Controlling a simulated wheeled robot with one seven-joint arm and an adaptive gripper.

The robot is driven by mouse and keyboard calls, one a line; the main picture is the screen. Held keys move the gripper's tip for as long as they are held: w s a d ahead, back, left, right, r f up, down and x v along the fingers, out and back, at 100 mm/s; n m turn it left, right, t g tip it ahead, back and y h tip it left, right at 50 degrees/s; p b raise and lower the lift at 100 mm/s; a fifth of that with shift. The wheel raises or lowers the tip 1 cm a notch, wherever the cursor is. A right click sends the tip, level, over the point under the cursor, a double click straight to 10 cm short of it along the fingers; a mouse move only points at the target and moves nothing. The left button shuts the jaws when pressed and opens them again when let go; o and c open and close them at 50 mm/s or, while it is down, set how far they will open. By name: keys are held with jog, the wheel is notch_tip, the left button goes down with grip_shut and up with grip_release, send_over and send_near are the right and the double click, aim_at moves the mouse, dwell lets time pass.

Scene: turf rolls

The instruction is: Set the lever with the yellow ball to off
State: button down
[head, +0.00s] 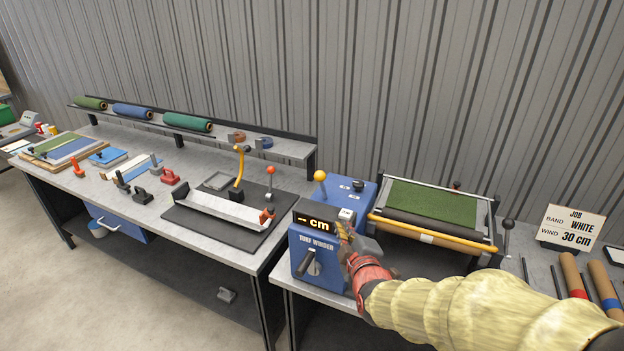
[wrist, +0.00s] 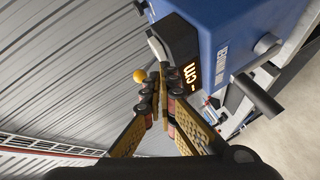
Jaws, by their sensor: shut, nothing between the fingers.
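The lever's yellow ball (head: 320,176) stands on a short stem at the back left of the blue turf winder (head: 303,247). The stem looks near upright; which setting it is in I cannot tell. The ball also shows in the wrist view (wrist: 139,76), just left of the fingertips and apparently beyond them. My gripper (head: 343,229) is shut and empty, beside the winder's display. In the wrist view the fingertips (wrist: 156,82) meet close to the display housing. Whether they touch it I cannot tell. The lever's base is hidden in the wrist view.
The display (head: 316,222) reads "– cm". A dark crank (head: 312,263) sticks out of the winder's front. A green turf bed (head: 430,203) with a yellow front bar lies to the right. A red-ball lever (head: 271,170) and a cutting board stand on the left bench.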

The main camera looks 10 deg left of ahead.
jog(key=a+n+t+y+p, duration=0.2)
jog(key=a+n+t+p, duration=0.1)
jog(key=a+n, duration=0.4)
jog(key=shift+a+t+y+p, duration=0.35)
jog(key=shift+a+p, duration=0.3)
jog(key=shift+a, duration=0.25)
jog(key=shift+r, duration=0.15)
jog(key=x, duration=1)
jog(key=shift+w, duration=0.15)
jog(key=shift+w+d+r, duration=0.1)
jog(key=shift+w+d, duration=0.2)
jog(key=shift+w, duration=0.25)
jog(key=shift+w+d+r, duration=0.1)
jog(key=shift+w+d, duration=0.25)
jog(key=shift+w, duration=0.15)
jog(key=shift+w+d+r, duration=0.15)
jog(key=shift+w+d, duration=0.1)
jog(key=shift+w, duration=0.35)
jog(key=shift+r, duration=0.1)
